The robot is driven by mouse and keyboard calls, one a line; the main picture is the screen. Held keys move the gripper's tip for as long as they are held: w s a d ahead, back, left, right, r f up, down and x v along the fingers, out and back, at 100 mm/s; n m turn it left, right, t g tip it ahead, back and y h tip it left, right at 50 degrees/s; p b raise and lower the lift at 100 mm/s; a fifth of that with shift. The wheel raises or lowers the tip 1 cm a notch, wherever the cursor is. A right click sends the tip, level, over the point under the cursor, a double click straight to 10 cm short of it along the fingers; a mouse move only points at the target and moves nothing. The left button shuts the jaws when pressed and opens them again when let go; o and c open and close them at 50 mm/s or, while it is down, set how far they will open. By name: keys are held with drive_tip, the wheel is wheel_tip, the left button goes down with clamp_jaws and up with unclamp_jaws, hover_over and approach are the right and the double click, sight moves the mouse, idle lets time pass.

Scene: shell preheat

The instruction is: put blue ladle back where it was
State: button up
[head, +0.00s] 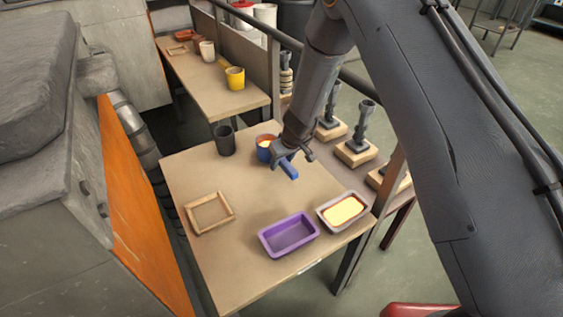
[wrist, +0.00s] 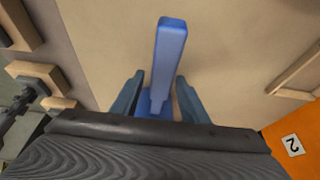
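The blue ladle shows in the head view as a blue cup (head: 263,154) with a pale yellow inside, and a blue handle (head: 289,170) sticks out past the fingers. In the wrist view the handle (wrist: 168,50) runs up the picture from between the fingers. My gripper (head: 284,155) is over the far right part of the near table (head: 200,248), shut around the handle; it also shows in the wrist view (wrist: 160,88). The fingers and wrist hide where the handle meets the cup. I cannot tell whether the cup touches the table.
A dark cup (head: 224,140) stands left of the ladle. A wooden frame (head: 209,226) lies at left, a purple tray (head: 271,251) in front, and a grey tray (head: 322,218) with pale yellow filling at right. The table's middle is bare.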

drive_tip(key=shift+r, duration=0.1)
drive_tip(key=shift+r+p, duration=0.15)
drive_tip(key=shift+p, duration=0.3)
drive_tip(key=b+v, duration=0.1)
drive_tip(key=v, duration=1.1)
drive_tip(key=s+d+r+m+g+h, duration=0.1)
drive_tip(key=s+d+r+m, duration=0.2)
drive_tip(key=s+d, duration=0.9)
drive_tip(key=s+d+r+m+g+h, duration=0.1)
drive_tip(key=s+d+r+m, duration=0.3)
drive_tip(key=s+d+r, duration=0.4)
drive_tip(key=s+d, duration=0.3)
drive_tip(key=s, duration=0.3)
drive_tip(key=shift+s+d+g+h, duration=0.25)
drive_tip(key=shift+d+g+h, duration=0.1)
drive_tip(key=shift+g+h, duration=0.05)
